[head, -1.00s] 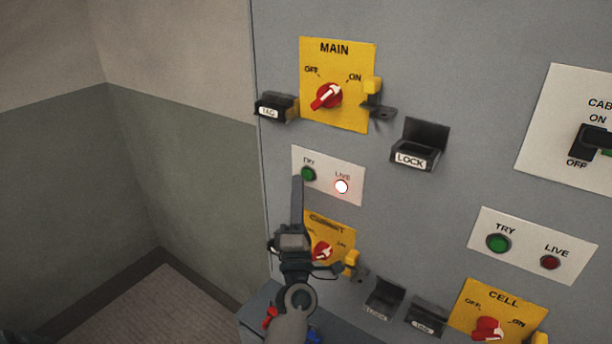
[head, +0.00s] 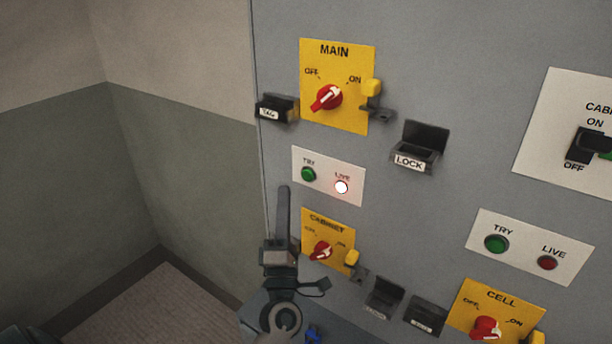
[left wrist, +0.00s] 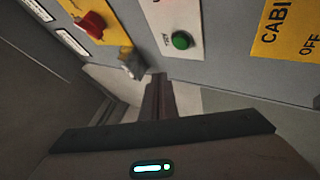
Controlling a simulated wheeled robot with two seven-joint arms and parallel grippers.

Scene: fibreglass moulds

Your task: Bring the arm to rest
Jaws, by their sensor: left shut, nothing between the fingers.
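My left gripper (head: 283,192) is in front of the cabinet's left edge in the head view, fingers pointing up. It is shut and empty, apart from the upper TRY/LIVE plate (head: 329,193) and left of the yellow CABINET switch plate (head: 309,226). In the left wrist view the shut fingers (left wrist: 159,78) point towards the panel, below a green TRY button (left wrist: 182,40). In the head view the upper LIVE lamp (head: 341,187) is lit, and the green TRY button (head: 308,174) is uncovered. My right gripper is not in view.
The yellow MAIN plate (head: 350,118) has a red switch (head: 327,97). A TAG holder (head: 276,107) and LOCK holder (head: 417,147) jut out from the panel. The lower-right CELL plate (head: 470,312) also has a red switch. Open room lies left, before the wall (head: 180,170).

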